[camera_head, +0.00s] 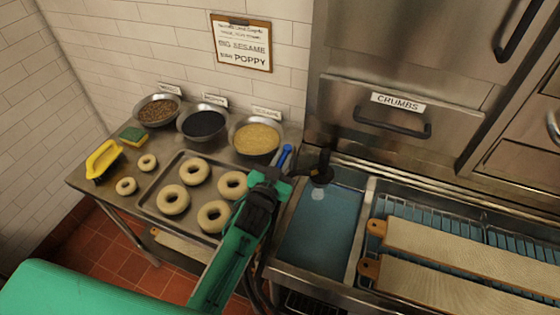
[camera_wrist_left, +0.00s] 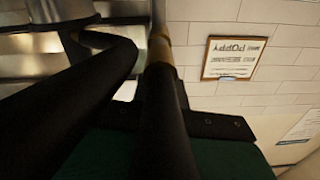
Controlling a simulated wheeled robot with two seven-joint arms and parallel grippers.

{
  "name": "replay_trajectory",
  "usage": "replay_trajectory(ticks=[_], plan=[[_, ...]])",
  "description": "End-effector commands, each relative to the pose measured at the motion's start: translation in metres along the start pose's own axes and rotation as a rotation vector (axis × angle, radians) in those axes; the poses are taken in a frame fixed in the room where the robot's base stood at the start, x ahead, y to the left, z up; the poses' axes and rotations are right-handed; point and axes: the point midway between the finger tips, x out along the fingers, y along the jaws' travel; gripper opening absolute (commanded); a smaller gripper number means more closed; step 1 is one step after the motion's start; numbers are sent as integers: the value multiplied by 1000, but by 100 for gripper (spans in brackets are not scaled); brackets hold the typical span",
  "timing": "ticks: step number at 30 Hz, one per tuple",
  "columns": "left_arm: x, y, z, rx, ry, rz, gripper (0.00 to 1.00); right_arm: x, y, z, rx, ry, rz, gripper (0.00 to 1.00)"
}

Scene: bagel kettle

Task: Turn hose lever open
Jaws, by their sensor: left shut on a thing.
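The blue hose lever (camera_head: 285,157) sticks up at the tip of my left gripper (camera_head: 270,180), at the right edge of the tray in the head view. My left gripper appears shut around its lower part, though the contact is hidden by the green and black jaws. Just right of it, a black spout (camera_head: 321,172) hangs over the water basin (camera_head: 322,235), with a pale spot on the water below it. In the left wrist view, a dark bar with a brass-coloured section (camera_wrist_left: 160,48) fills the middle, and the lever cannot be made out. My right gripper is not in view.
A metal tray (camera_head: 150,205) holds several bagels. Bowls of seeds (camera_head: 157,112), poppy (camera_head: 202,124) and sesame (camera_head: 256,139) stand behind it. Wooden boards (camera_head: 460,250) lie on the right. A crumbs drawer (camera_head: 400,115) is at the back.

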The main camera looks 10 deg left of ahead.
Motion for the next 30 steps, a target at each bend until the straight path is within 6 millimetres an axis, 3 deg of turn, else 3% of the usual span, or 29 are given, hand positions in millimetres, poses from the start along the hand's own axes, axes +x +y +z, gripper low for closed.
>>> replay_trajectory(ticks=[14,15,17,30], plan=[[0,0,0,0,0,-6,0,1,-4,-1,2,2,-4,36],[0,0,0,0,0,-6,23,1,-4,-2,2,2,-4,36],[0,0,0,0,0,-6,35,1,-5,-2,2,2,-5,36],[-9,1,2,0,-1,-5,37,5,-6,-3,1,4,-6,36]])
